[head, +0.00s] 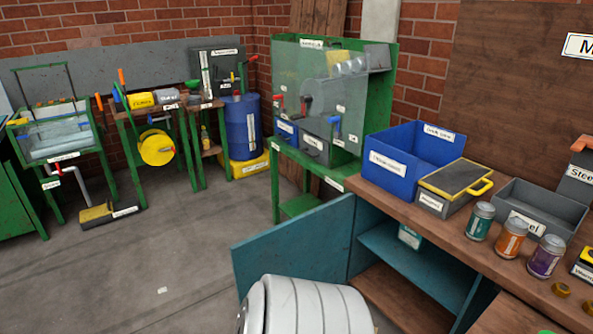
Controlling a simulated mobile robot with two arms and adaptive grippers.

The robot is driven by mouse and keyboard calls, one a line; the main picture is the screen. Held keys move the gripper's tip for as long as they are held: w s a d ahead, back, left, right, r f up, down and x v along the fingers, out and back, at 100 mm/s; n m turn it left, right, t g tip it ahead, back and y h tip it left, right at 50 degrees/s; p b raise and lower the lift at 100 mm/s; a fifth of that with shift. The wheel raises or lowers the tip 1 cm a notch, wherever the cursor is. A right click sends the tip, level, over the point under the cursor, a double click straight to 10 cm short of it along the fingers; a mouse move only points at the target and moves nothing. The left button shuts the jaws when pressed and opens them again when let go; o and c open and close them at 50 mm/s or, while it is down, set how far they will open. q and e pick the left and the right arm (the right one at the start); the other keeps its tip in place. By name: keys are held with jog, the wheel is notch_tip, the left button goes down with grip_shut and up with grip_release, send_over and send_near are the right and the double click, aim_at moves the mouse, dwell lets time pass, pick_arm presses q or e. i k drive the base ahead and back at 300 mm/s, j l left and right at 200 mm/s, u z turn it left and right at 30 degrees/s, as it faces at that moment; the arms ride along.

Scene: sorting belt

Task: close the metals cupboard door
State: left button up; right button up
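A teal cupboard (425,270) stands under the wooden bench at the right. Its door (292,252) is swung wide open to the left, showing the inside with a shelf. No label that names the cupboard can be read. A small teal labelled container (411,237) sits inside on the shelf. A rounded white part of my own body is at the bottom middle and hides the door's lower part. Neither of my grippers is in view.
On the bench top (450,233) stand a blue bin (411,150), a yellow-lidded box (455,187), a grey tray (541,208) and cans (511,238). A green-framed glass station (330,90) stands behind the door. The concrete floor (165,250) left of the door is mostly clear.

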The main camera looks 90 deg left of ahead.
aim_at(313, 245)
jog(key=k+j, duration=0.2)
jog(key=j, duration=0.15)
jog(key=k+j+u, duration=0.1)
jog(key=j, duration=0.25)
jog(key=k+j, duration=0.25)
jog(key=j, duration=0.15)
jog(key=k+j+u, duration=0.1)
jog(key=j, duration=0.3)
jog(key=k+j, duration=0.25)
jog(key=j+u, duration=0.05)
jog(key=j, duration=0.05)
